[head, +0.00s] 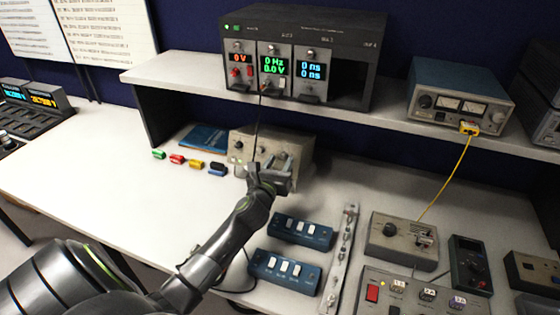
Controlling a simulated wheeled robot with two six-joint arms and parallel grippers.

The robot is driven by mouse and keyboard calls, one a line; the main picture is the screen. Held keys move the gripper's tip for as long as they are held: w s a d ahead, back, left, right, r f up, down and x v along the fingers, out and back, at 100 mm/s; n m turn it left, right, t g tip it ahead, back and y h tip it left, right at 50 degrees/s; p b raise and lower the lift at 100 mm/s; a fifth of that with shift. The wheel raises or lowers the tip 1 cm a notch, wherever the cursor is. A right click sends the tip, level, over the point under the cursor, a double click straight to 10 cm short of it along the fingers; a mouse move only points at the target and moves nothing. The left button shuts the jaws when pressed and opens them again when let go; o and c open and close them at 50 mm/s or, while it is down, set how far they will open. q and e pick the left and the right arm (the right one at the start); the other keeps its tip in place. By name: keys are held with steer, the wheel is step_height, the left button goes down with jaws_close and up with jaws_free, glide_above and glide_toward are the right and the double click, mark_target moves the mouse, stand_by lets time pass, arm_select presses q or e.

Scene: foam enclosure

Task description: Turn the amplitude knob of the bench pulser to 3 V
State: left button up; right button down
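A beige box with knobs on its front, which looks like the bench pulser (249,140), stands on the bench under the shelf. A dark cable runs from its front up to the rack on the shelf. My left gripper (284,166) is in front of the right part of the box's face, at knob height. It covers that part, so I cannot tell which knob is there, whether the fingers touch it, or whether they are open or shut. The amplitude knob's setting cannot be read. My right gripper is not in view.
The instrument rack (325,30) on the shelf shows 0 V, 0 Hz, 0.0 V and 0 ns. Blue switch boxes (302,231) lie right of my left arm. A grey metal strip (343,250) and several instruments fill the right side. Small coloured parts (177,159) lie left of the pulser.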

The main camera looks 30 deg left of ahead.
arm_select(q)
steer(key=shift+w, duration=0.35)
